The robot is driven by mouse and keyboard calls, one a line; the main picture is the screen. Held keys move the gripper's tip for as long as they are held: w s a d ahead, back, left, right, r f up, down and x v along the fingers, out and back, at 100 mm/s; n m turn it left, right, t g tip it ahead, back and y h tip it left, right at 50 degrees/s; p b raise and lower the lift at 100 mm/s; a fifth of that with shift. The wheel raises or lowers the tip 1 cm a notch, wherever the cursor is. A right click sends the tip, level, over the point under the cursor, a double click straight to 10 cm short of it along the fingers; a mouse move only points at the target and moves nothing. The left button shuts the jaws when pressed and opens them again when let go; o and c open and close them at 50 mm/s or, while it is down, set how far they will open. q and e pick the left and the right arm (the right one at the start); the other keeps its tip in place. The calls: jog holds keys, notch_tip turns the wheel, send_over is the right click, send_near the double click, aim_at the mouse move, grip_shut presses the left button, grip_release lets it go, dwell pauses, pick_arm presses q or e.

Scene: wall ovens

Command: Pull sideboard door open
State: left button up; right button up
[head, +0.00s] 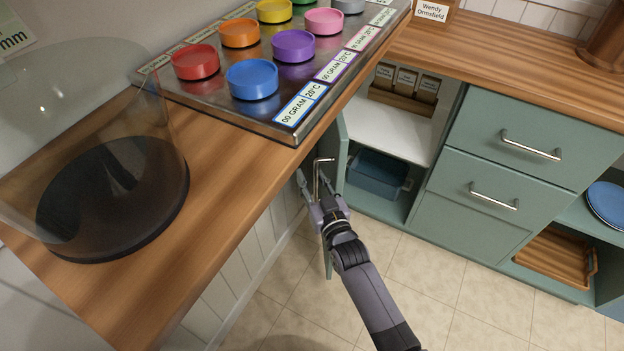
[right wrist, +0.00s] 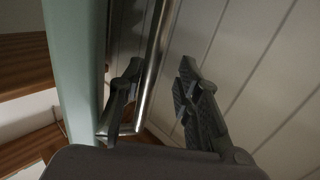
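The sideboard door (head: 340,150) is a green panel that stands swung open, seen nearly edge-on in the head view. Its green edge (right wrist: 75,70) runs down the left of the right wrist view. A metal bar handle (head: 323,163) is on the door, and it also shows in the right wrist view (right wrist: 155,60). My right gripper (head: 315,184) is at the handle. Its two fingers (right wrist: 163,90) are apart, one on each side of the bar, with a clear gap on the right side. My left gripper is not in view.
The open cupboard holds a blue bin (head: 377,174) and small packets on a shelf. Green drawers (head: 505,150) stand to its right. A wooden counter (head: 225,170) with a glass dome and a tray of coloured pots lies left of my arm. The tiled floor (head: 450,290) is clear.

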jog(key=shift+w+d+r, duration=0.1)
jog(key=shift+w+r, duration=0.1)
jog(key=shift+r, duration=0.15)
jog(key=v, duration=1.2)
jog(key=shift+s+f, duration=0.2)
jog(key=shift+f, duration=0.15)
jog(key=shift+c, duration=0.4)
